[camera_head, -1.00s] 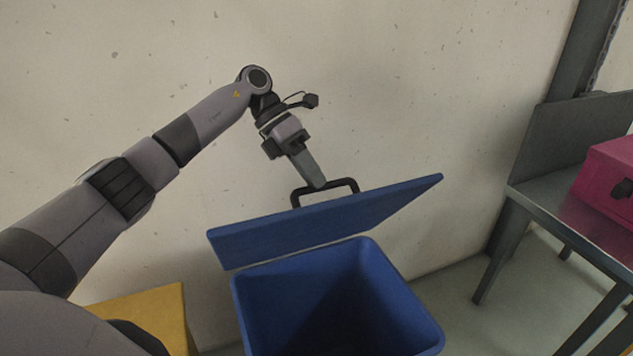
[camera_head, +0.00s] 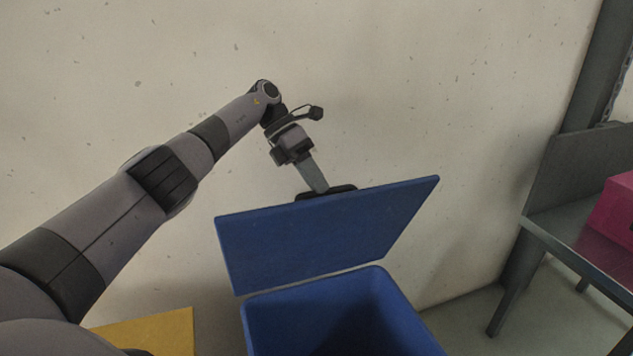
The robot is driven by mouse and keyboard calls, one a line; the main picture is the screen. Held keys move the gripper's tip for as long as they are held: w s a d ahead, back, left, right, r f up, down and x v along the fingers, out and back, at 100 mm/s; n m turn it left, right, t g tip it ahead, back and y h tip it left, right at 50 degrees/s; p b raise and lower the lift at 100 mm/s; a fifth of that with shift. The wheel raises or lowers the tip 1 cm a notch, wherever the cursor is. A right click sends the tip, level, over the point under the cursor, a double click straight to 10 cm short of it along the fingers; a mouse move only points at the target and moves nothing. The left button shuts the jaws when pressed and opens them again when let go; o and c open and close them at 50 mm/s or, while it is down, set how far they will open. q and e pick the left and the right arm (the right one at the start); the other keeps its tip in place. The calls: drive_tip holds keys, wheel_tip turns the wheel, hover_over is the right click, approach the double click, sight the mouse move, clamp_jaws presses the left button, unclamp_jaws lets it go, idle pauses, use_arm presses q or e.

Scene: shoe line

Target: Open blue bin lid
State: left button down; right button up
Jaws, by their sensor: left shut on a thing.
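The blue bin (camera_head: 262,328) stands at the lower middle, its dark inside showing. Its blue lid (camera_head: 325,235) is raised and tilted up steeply behind the opening, with its flat face towards me. A black handle (camera_head: 343,188) sticks up behind the lid's upper edge, partly hidden by it. My left gripper (camera_head: 320,190) comes down from above and is shut on the handle; its fingertips are partly hidden behind the lid edge. My right gripper is not in view.
A pale wall (camera_head: 430,90) is close behind the bin. A grey table (camera_head: 560,232) with a magenta box (camera_head: 615,215) stands at the right. A yellow surface (camera_head: 160,332) is at the lower left. Floor shows between bin and table.

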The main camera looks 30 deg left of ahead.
use_arm(q)
drive_tip(key=shift+w+a+f, duration=0.1)
drive_tip(key=shift+a+f, duration=0.15)
drive_tip(key=shift+f, duration=0.25)
drive_tip(key=shift+a+f, duration=0.25)
drive_tip(key=shift+f, duration=0.25)
drive_tip(key=c, duration=1.4)
unclamp_jaws()
drive_tip(key=o, duration=0.3)
drive_tip(key=shift+w+f, duration=0.2)
drive_tip(key=shift+a+r, duration=0.1)
drive_tip(key=shift+r, duration=0.1)
